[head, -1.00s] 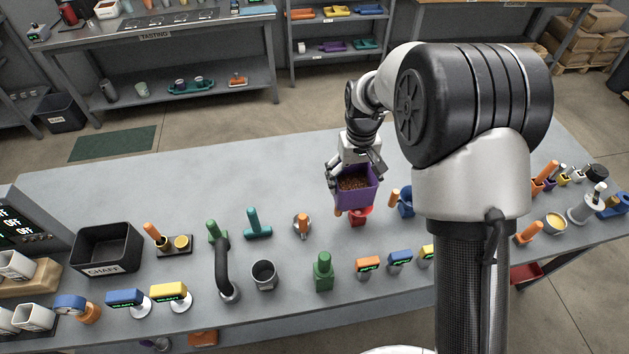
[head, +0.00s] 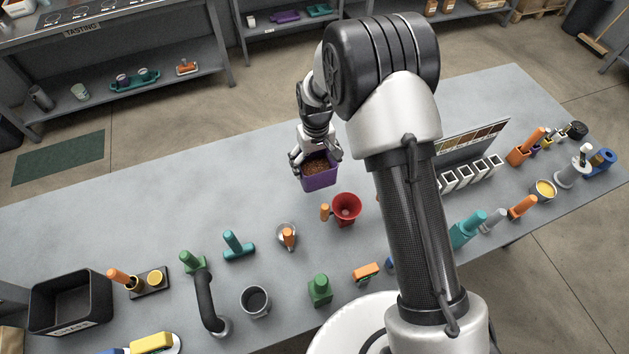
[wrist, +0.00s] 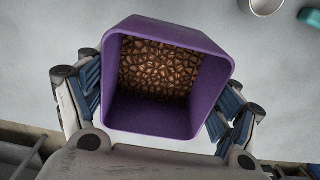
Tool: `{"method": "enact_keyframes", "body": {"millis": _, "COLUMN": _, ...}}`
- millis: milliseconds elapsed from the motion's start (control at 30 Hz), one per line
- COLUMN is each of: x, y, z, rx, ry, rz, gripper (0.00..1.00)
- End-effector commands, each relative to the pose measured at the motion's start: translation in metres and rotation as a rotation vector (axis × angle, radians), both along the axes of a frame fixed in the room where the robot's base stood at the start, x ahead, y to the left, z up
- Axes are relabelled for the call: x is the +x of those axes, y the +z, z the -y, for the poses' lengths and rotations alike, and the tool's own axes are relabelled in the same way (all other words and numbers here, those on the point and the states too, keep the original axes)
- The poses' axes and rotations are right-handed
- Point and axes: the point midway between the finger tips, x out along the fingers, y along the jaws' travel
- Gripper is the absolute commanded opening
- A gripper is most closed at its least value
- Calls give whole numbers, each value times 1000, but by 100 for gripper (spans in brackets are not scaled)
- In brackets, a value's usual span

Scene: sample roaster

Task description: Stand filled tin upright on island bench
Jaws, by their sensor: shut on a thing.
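The filled tin is a purple, square-mouthed tin (head: 320,177) with brown coffee beans inside. My gripper (head: 317,158) is shut on it, with a finger on each of two opposite sides. In the wrist view the tin (wrist: 168,80) faces the camera mouth first and the beans lie deep inside. The tin is about upright over the far part of the grey island bench (head: 130,215). Its base is hidden, and I cannot tell whether it touches the bench.
A red funnel-like cup (head: 346,208) with an orange handle stands just nearer than the tin. A small metal scoop (head: 286,236) and a teal tool (head: 236,245) lie to the left. A white sample rack (head: 470,172) is right. The bench's far left is clear.

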Motion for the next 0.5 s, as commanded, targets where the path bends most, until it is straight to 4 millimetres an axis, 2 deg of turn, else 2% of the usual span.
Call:
{"method": "enact_keyframes", "body": {"millis": 33, "x": -1, "y": -15, "z": 0, "rx": -1, "ry": 0, "rz": -3, "gripper": 56}}
{"method": "enact_keyframes", "body": {"millis": 100, "x": 0, "y": -27, "z": 0, "rx": -1, "ry": 0, "rz": -2, "gripper": 56}}
{"method": "enact_keyframes", "body": {"millis": 367, "x": 0, "y": -46, "z": 0, "rx": 0, "ry": 0, "rz": 1, "gripper": 56}}
{"method": "enact_keyframes", "body": {"millis": 500, "x": 0, "y": -67, "z": 0, "rx": -1, "ry": 0, "rz": -2, "gripper": 56}}
